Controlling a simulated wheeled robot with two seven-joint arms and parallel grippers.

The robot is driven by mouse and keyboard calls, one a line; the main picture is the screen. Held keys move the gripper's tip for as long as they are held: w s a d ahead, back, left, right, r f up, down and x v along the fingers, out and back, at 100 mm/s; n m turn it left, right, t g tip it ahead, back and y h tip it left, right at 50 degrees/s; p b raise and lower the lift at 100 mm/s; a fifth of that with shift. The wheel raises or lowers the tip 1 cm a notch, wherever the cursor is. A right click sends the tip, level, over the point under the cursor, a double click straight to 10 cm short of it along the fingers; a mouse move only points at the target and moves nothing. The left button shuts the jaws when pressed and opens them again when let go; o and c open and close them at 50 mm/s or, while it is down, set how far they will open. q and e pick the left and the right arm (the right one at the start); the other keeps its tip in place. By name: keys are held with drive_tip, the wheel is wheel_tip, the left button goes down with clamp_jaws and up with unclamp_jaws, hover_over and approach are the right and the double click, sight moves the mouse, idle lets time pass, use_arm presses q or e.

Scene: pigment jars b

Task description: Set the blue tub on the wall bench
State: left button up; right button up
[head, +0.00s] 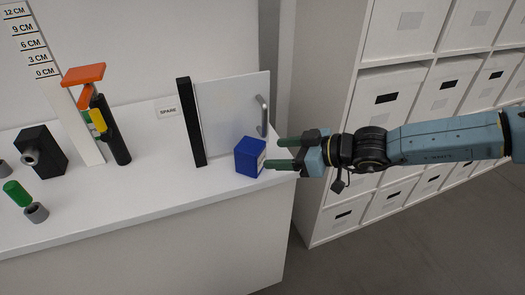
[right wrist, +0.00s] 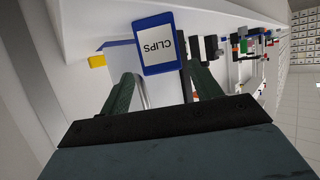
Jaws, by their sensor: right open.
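The blue tub (head: 248,157) stands upright on the white wall bench (head: 170,195), near its right end and in front of a whitish panel. The fingertips are at the tub's right side, and nothing is held. In the right wrist view the fingers (right wrist: 161,70) lie either side of the tub's lower part; whether they touch it I cannot tell. My left gripper is out of view.
A panel with a handle (head: 233,105) and a black post (head: 191,122) stand behind the tub. Farther left are a black clamp with an orange top (head: 84,75), a black block (head: 40,152) and a green cylinder (head: 17,193). Shelves of white boxes (head: 385,95) stand right.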

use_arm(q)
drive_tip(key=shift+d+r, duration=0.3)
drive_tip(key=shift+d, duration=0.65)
use_arm(e)
drive_tip(key=v, duration=0.3)
drive_tip(key=shift+s+d+r, duration=0.1)
drive_tip(key=shift+d, duration=0.05)
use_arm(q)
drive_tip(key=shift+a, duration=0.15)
